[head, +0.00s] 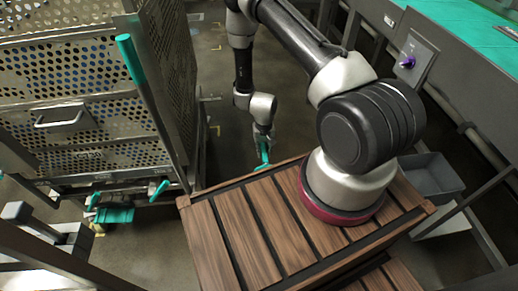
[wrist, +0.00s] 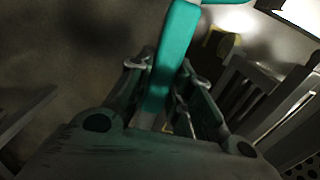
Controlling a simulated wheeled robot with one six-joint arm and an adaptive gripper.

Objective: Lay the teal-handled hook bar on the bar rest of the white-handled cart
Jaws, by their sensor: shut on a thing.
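My gripper (head: 264,138) hangs low over the floor, between the perforated cart and my wooden-topped base. It is shut on the teal handle of the hook bar (head: 265,154). In the wrist view the teal handle (wrist: 173,55) stands up between the two fingers of my gripper (wrist: 165,85). The rest of the bar and its hook are mostly hidden. I see no cart with a clearly white handle, and I cannot make out a bar rest.
A perforated metal cart (head: 60,75) with a teal upright grip (head: 130,58) fills the left. Teal pedals (head: 158,190) sit low on it. A grey bin (head: 432,175) and a teal-topped bench (head: 470,30) are at the right. Bare floor lies behind my gripper.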

